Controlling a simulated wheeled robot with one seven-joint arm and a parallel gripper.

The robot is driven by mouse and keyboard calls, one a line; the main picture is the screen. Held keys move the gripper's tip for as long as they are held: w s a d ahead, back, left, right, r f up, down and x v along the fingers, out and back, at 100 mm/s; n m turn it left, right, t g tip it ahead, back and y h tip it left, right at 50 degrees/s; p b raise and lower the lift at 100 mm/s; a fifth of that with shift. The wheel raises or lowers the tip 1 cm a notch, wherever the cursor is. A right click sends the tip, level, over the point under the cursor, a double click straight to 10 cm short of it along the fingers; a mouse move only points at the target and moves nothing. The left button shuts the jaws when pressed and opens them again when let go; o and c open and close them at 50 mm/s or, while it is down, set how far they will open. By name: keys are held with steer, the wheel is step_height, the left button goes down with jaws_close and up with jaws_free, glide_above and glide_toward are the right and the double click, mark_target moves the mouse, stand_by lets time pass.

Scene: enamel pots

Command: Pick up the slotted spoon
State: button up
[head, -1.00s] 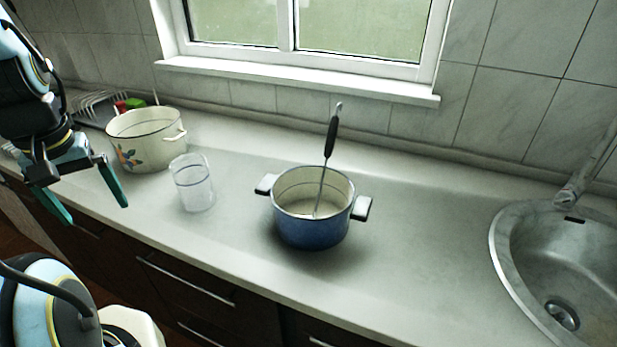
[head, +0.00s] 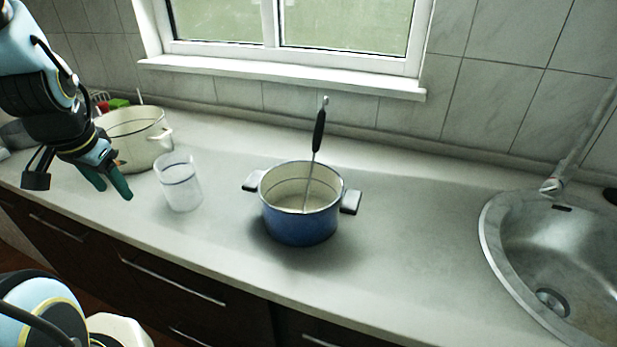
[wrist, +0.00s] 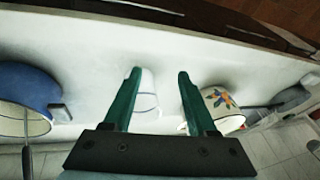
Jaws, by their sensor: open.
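The slotted spoon (head: 318,131) leans upright in the blue pot (head: 300,226), its black handle rising above the rim and its lower end hidden inside. The spoon's thin shaft also shows at the left edge of the wrist view (wrist: 27,160), with the blue pot (wrist: 28,84) there. My gripper (head: 108,187) is open and empty at the left, in front of the cream pot and well to the left of the spoon. In the wrist view its green fingers (wrist: 160,75) are spread, with the clear cup beyond them.
A clear cup (head: 178,184) stands between my gripper and the blue pot. A cream pot (head: 143,143) with a flower pattern in the wrist view stands at the back left. A metal sink (head: 497,262) is at the right. The counter right of the blue pot is clear.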

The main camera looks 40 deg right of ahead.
steer(key=w+d+m+h, duration=0.1)
steer(key=d+m, duration=0.2)
steer(key=m, duration=0.1)
steer(key=d+f+m+t+b, duration=0.1)
steer(key=d+m, duration=0.3)
steer(key=w+d+f+m+t+h+b, duration=0.1)
steer(key=d+m, duration=0.2)
steer(key=d, duration=0.1)
steer(key=shift+w+f+m+h, duration=0.1)
steer(key=shift+w+m+h, duration=0.2)
steer(key=shift+m, duration=0.1)
steer(key=m+g+h+b, duration=0.1)
steer(key=m+h+b, duration=0.2)
steer(key=m+h, duration=1.45)
glide_toward(314, 146)
steer(key=d+r+m+y, duration=0.4)
steer(key=r+m+y, duration=0.1)
steer(key=m+y, duration=0.35)
steer(key=p+x, duration=0.1)
steer(key=x, duration=0.4)
steer(key=shift+w+d+r+p, duration=0.1)
steer(key=shift+w+d+p, duration=0.1)
steer(key=shift+d+p, duration=0.15)
steer(key=shift+p+x, duration=1.05)
steer(key=shift+x, duration=1.15)
steer(key=shift+s, duration=0.1)
steer(key=shift+c, duration=0.3)
jaws_close()
